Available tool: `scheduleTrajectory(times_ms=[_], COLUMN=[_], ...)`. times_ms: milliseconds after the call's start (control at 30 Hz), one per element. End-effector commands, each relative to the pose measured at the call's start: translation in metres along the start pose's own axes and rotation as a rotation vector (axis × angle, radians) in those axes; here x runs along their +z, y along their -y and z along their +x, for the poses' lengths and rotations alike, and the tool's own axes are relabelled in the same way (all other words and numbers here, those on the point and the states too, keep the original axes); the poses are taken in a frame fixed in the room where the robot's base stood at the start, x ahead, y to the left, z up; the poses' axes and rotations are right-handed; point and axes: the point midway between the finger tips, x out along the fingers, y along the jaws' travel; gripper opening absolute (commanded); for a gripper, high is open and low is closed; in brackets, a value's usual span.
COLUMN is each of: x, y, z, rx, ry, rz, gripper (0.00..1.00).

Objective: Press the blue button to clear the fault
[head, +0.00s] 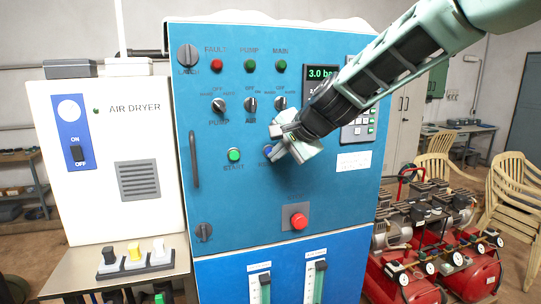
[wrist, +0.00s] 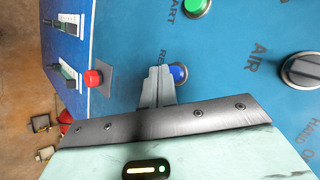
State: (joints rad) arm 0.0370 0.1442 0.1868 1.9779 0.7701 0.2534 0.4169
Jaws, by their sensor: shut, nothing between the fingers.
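The blue button (head: 267,149) is on the blue control panel (head: 225,195), right of the green START button (head: 234,155). In the head view my gripper partly covers it. In the wrist view the blue button (wrist: 178,74) shows just right of my fingertips, its left side partly hidden by them. My gripper (head: 275,132) is shut and empty, close in front of the panel; it also shows in the wrist view (wrist: 159,71). I cannot tell whether the tips touch the button or panel. The FAULT lamp (head: 217,65) at upper left is red.
A red mushroom button (head: 298,221) sits lower on the panel. Selector knobs (head: 250,104) stand above. A door handle (head: 194,160) is at the left edge. A white air dryer (head: 110,160) stands left; red compressors (head: 430,260) stand right.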

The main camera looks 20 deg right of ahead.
Motion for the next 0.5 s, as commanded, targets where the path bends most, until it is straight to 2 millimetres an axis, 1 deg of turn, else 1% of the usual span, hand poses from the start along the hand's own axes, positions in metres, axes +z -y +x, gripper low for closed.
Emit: scheduleTrajectory(times_ms=[500], x=[0.0059], y=[-0.0061], z=[-0.0072], rx=[0.0], ry=[0.0], rz=[-0.001], gripper=[0.0])
